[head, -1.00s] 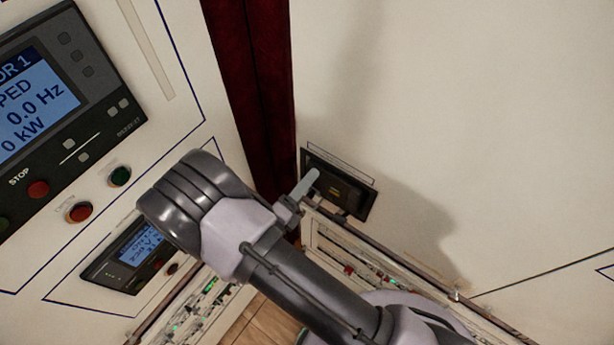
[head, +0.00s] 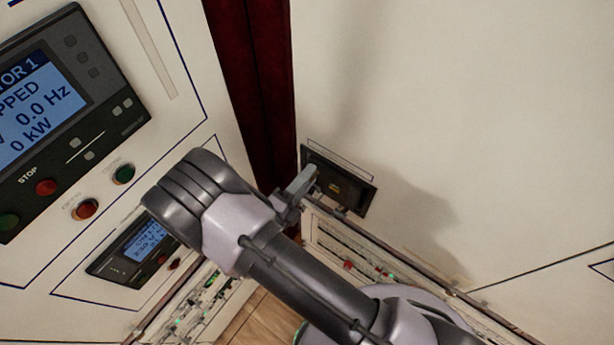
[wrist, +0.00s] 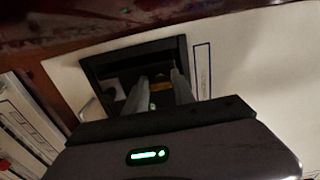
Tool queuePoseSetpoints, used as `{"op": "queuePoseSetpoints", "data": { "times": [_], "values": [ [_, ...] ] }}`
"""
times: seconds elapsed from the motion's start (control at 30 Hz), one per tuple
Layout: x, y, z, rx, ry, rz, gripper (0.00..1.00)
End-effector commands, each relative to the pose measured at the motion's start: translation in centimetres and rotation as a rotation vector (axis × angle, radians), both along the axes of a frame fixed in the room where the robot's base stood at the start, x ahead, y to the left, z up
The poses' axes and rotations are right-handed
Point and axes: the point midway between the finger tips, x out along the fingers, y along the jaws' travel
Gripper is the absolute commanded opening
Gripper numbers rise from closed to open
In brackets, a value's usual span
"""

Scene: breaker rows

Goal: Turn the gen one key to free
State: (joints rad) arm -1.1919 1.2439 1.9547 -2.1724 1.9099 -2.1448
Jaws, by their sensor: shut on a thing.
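A black recessed key panel (head: 359,199) is set in the pale cabinet face right of the dark red column. A small yellow mark (head: 335,187) shows in it. My gripper (head: 311,178) reaches the panel's left part. In the wrist view the panel frame (wrist: 88,72) surrounds my gripper's fingers (wrist: 158,92), which point into the recess. The fingers are shut on a small part there, seemingly the key, which they largely hide. A yellow patch (wrist: 160,86) shows between them. I cannot read the key's position or the label.
A generator panel (head: 75,95) with a screen reading 0.0 Hz and 0 kW is at left, with a red stop button (head: 46,187). A smaller display panel (head: 133,250) is below it. The dark red column (head: 252,80) stands close behind my gripper. Breaker rows (head: 350,262) lie below.

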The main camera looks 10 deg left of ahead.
Motion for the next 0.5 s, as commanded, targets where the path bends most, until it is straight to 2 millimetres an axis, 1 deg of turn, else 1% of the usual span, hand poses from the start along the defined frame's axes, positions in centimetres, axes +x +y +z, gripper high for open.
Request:
{"op": "queuePoseSetpoints", "data": {
  "times": [0.13, 0.17, 0.2, 0.27, 0.5],
  "values": [
    [-0.01, 0.00, -0.03, -0.001, 0.000, 0.001, 0.00],
    [-0.01, 0.00, -0.02, -0.001, 0.000, 0.001, 0.33],
    [-0.01, 0.00, -0.02, -0.001, 0.000, 0.001, 0.41],
    [-0.01, -0.01, -0.02, -0.001, 0.000, 0.001, 0.52],
    [0.00, -0.01, -0.01, 0.000, 0.000, 0.000, 0.53]
  ]
}}
